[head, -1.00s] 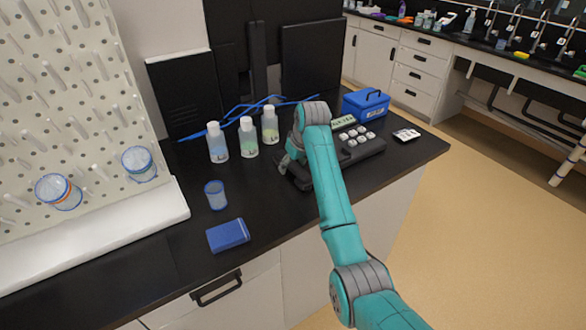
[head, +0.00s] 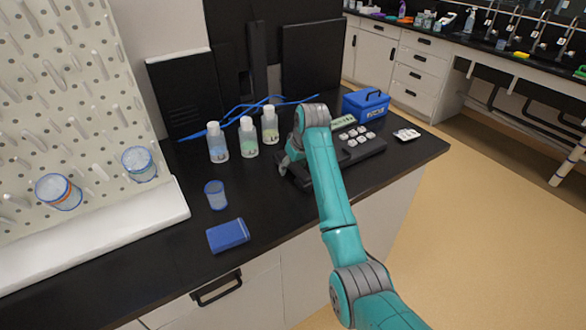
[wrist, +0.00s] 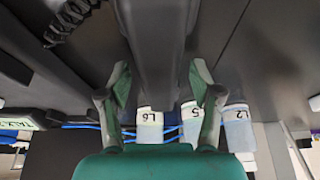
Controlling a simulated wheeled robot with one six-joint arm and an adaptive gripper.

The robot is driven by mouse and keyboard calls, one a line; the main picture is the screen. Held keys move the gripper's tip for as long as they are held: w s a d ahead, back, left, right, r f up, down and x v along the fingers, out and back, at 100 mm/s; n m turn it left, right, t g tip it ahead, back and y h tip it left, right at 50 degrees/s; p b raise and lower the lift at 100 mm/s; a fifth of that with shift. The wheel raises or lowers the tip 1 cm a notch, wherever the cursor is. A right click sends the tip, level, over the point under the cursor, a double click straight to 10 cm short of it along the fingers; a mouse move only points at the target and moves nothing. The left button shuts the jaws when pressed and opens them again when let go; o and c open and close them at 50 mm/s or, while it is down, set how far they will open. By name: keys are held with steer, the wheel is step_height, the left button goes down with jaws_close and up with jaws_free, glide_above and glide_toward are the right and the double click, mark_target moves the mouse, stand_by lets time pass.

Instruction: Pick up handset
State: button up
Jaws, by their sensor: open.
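The handset (wrist: 165,45) is a long dark grey bar in the wrist view, running from the top edge down between my fingers. My gripper (wrist: 162,88) is open, with one green-padded finger on each side of the handset. I cannot tell whether either finger touches it. In the head view my gripper (head: 288,165) is low over the left end of the desk phone (head: 366,148). My arm and gripper hide most of the handset there. The phone has pale round keys and a greenish display.
Several labelled bottles (head: 247,138) stand left of my gripper, with blue cable behind them. A blue box (head: 365,105) is behind the phone and a white-topped item (head: 406,135) to its right. A blue cup (head: 215,195) and blue case (head: 228,236) are at front left.

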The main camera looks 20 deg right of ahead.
jaws_close()
steer(key=shift+r, duration=0.1)
